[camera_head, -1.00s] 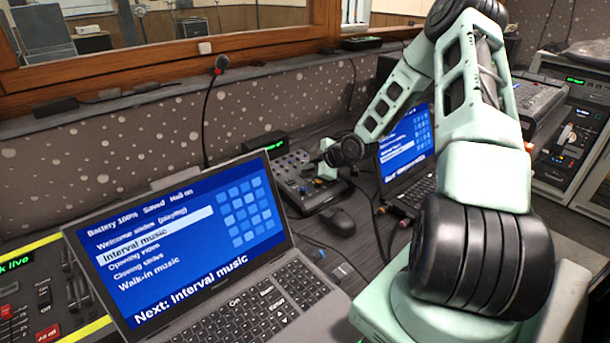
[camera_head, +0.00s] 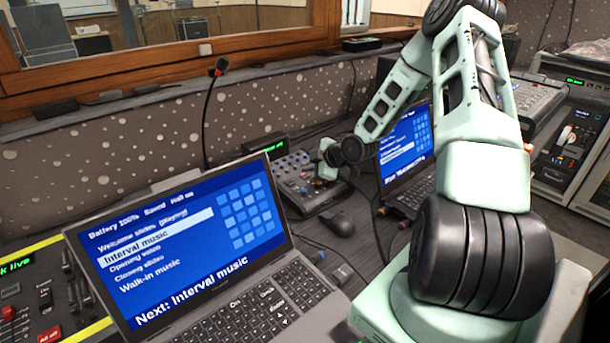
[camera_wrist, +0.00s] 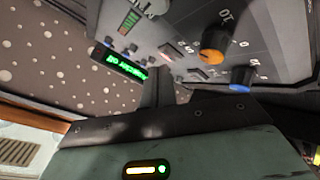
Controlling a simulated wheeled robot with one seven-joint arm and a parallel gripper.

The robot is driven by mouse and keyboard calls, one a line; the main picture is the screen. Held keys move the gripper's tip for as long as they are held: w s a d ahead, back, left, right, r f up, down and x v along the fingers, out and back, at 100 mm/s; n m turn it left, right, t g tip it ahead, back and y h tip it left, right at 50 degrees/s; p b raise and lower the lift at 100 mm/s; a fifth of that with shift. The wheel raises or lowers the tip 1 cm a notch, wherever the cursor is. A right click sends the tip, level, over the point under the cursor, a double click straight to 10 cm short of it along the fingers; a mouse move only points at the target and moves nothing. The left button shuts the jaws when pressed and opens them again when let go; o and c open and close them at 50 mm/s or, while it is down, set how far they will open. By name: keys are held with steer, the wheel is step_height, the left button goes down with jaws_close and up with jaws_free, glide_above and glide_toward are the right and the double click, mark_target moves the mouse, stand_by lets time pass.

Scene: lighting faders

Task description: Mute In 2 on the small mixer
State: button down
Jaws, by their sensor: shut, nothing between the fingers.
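The small mixer (camera_head: 298,180) is a dark grey panel with knobs and buttons, standing behind the front laptop. In the wrist view the mixer (camera_wrist: 215,25) fills the upper right, seen at a tilt, with an orange knob (camera_wrist: 212,55), a blue knob (camera_wrist: 241,76) and small lit buttons (camera_wrist: 166,56). I cannot read which button belongs to In 2. My gripper (camera_wrist: 158,82) is shut and empty, its dark fingers close to the mixer face near the lit buttons. Whether they touch is unclear. In the head view my wrist hides part of the mixer.
The front laptop (camera_head: 180,235) stands left of my arm, and a second laptop (camera_head: 405,150) stands right of the mixer. A black mouse (camera_head: 338,223) and cables lie in front. A small green display (camera_head: 266,145) stands behind the mixer, near a gooseneck microphone (camera_head: 208,110).

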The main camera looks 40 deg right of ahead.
step_height(320, 180, up, 6)
steer(key=p, duration=0.4)
steer(key=shift+s+p, duration=0.35)
steer(key=s+a+r+m+g, duration=0.35)
steer(key=s+a, duration=0.25)
steer(key=a, duration=0.2)
steer(key=s+a+r+m+g+h, duration=0.1)
steer(key=s+a+r+m+g, duration=0.15)
steer(key=s+a+r, duration=0.35)
steer(key=s+a+r+m+g, duration=0.25)
steer(key=s+a+m, duration=0.2)
steer(key=a, duration=0.45)
steer(key=s+a+r+n+g, duration=0.2)
steer(key=s+a+n, duration=0.5)
steer(key=s+a, duration=0.8)
steer(key=a+r, duration=0.1)
steer(key=a, duration=0.2)
steer(key=shift+a, duration=0.2)
